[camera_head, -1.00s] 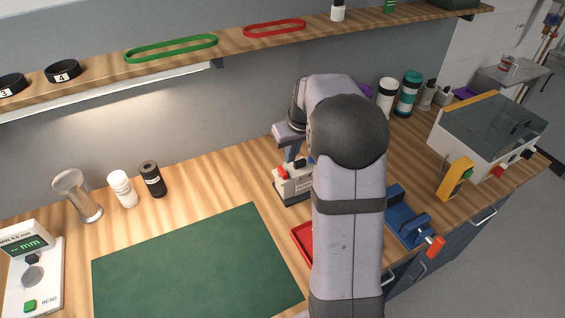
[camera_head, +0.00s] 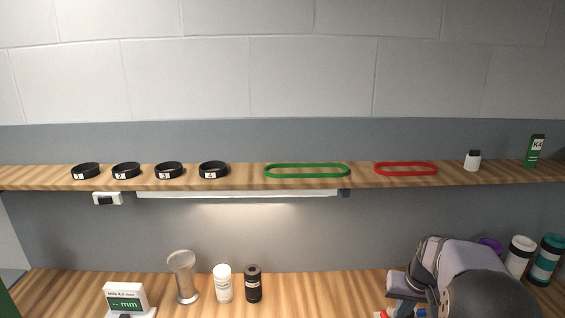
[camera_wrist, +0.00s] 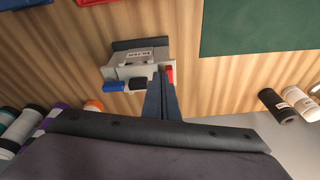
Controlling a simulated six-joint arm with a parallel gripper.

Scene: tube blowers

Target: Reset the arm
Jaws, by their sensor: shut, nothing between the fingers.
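My gripper (camera_wrist: 162,76) shows in the wrist view as two dark fingers pressed together, with nothing between them. Its tips appear over the near side of a small grey bench device (camera_wrist: 141,54) with a white label, a blue part, a black part and a red part. I cannot tell whether the fingers touch it. In the head view my arm fills the lower right corner, and the fingertips are cut off by the bottom edge.
A green mat (camera_wrist: 255,28) lies right of the device in the wrist view. Jars (camera_wrist: 22,125) stand at left, bottles (camera_wrist: 280,105) at right. A shelf (camera_head: 225,182) carries numbered black rings, a green loop (camera_head: 307,171) and a red loop (camera_head: 405,168). A metal cup (camera_head: 184,277) stands below.

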